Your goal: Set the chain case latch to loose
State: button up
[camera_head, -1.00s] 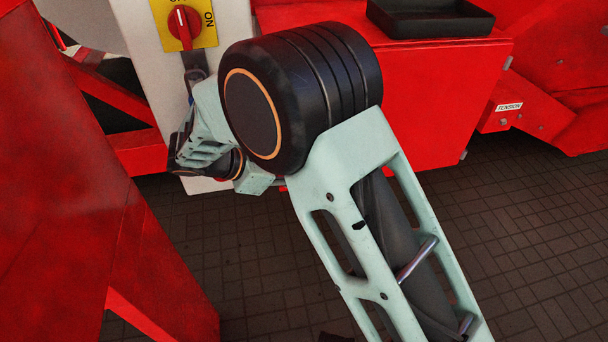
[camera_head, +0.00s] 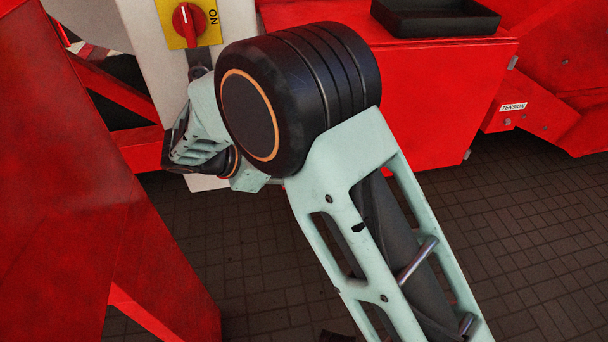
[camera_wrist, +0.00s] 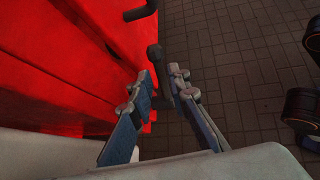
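In the wrist view my gripper (camera_wrist: 160,74) points along the side of a red machine (camera_wrist: 70,60). Its two fingers are apart. A dark lever-like part (camera_wrist: 155,54) stands at the machine's edge and shows between the fingertips; I cannot tell whether either finger touches it. No label on it is readable, so I cannot be sure it is the chain case latch or which setting it has. In the head view the fingers are hidden; only my arm and wrist show, in front of a pale panel.
A red rotary switch (camera_head: 188,22) on a yellow plate sits by my wrist. A black tray (camera_head: 436,16) rests on the red machine, and a TENSION label (camera_head: 513,106) is at right. A black handle (camera_wrist: 140,11) sticks out further along. Paved floor (camera_head: 530,220) is clear at right.

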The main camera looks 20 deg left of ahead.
jog(key=v, duration=0.6)
jog(key=shift+a, duration=0.1)
